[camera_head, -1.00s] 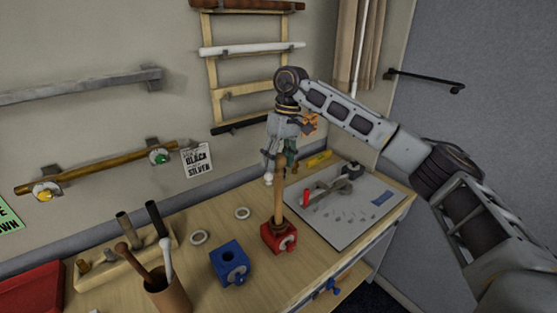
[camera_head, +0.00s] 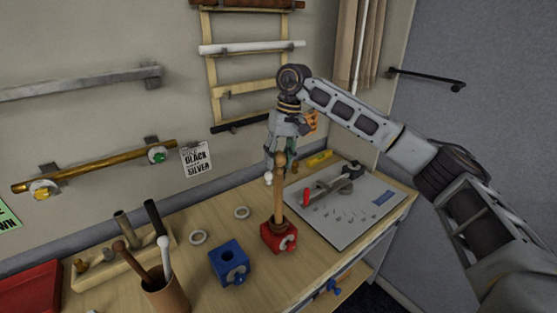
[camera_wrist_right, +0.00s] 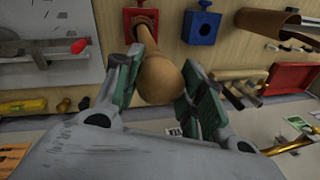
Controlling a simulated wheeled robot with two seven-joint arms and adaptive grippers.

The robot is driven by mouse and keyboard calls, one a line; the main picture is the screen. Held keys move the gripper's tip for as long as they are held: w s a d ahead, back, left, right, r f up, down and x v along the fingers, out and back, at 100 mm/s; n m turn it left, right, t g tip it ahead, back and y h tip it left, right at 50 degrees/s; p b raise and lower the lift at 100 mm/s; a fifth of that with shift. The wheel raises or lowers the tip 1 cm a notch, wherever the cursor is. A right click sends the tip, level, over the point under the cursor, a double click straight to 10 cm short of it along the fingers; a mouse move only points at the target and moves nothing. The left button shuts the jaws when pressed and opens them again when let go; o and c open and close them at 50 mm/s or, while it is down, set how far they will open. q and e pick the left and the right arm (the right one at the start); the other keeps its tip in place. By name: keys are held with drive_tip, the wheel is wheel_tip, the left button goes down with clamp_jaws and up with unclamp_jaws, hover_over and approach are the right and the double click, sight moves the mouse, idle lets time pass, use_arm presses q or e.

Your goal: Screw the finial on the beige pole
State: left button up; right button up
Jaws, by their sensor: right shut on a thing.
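The beige pole (camera_head: 279,202) stands upright in a red clamp block (camera_head: 278,238) on the table. A round wooden finial (camera_head: 280,160) sits at its top, and it shows large in the right wrist view (camera_wrist_right: 160,78), in line with the pole (camera_wrist_right: 144,37). My right gripper (camera_head: 280,158) points down over the pole's top. Its green-padded fingers (camera_wrist_right: 160,85) are either side of the finial, shut on it. My left gripper is not in view.
A cup with rods (camera_head: 168,293) and a wooden rack (camera_head: 100,267) stand farther left. A grey board with tools (camera_head: 347,208) lies to the right.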

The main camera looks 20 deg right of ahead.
drive_tip(key=shift+m+t+b, duration=0.6)
drive_tip(key=shift+m+b, duration=0.3)
drive_tip(key=shift+m, duration=2.2)
drive_tip(key=shift+m+t+h+b, duration=0.4)
drive_tip(key=shift+m+h+b, duration=0.15)
drive_tip(key=shift+m, duration=2.75)
drive_tip(key=shift+r+m+h, duration=0.1)
drive_tip(key=shift+m+h, duration=0.45)
drive_tip(key=shift+m, duration=2.55)
drive_tip(key=shift+m+h, duration=0.5)
drive_tip(key=shift+m, duration=2.6)
drive_tip(key=o, duration=0.9)
drive_tip(key=shift+o, duration=0.7)
